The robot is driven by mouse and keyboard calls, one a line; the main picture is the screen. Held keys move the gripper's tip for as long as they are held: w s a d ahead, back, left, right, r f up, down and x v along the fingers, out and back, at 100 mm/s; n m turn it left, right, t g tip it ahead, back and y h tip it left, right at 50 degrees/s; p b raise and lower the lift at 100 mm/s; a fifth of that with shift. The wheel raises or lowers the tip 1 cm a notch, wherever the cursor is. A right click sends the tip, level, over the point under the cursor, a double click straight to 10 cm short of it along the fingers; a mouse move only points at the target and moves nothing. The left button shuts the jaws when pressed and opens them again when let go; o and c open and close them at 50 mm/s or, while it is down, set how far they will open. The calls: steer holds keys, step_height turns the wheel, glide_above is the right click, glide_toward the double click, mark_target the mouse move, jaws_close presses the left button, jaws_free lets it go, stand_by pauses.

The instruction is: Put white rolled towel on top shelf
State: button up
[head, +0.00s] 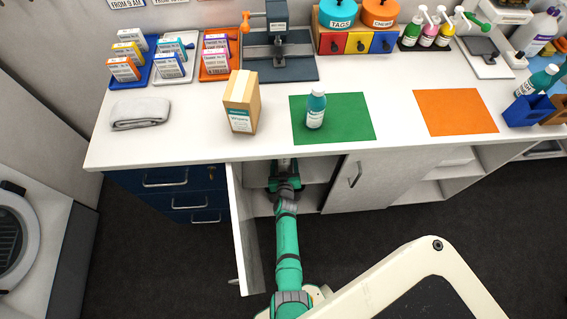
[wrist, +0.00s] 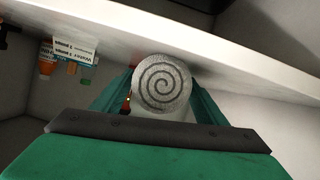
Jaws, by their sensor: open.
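The white rolled towel (wrist: 162,84) shows end-on in the wrist view, with a grey spiral on its round face. My gripper (wrist: 163,100) is open, with one green finger on each side of the roll; I cannot tell whether they touch it. In the head view my gripper (head: 284,166) is inside the open cabinet under the counter, and the rolled towel is hidden there. A pale shelf or counter edge (wrist: 235,48) runs slantwise just above the roll in the wrist view. I cannot tell which board is the top shelf.
The cabinet door (head: 244,230) stands open left of my arm. A closed door (head: 345,188) and open shelves (head: 445,172) lie to the right. The counter holds a folded grey towel (head: 140,113), a cardboard box (head: 241,102) and a bottle (head: 315,110) on a green mat (head: 350,120).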

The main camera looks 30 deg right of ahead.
mark_target(285, 168)
steer(key=shift+s+r, duration=0.1)
steer(key=shift+s+r, duration=0.1)
steer(key=shift+s, duration=0.35)
steer(key=shift+v, duration=1.15)
steer(key=s+a, duration=0.6)
steer(key=s, duration=0.4)
steer(key=shift+s+a, duration=0.1)
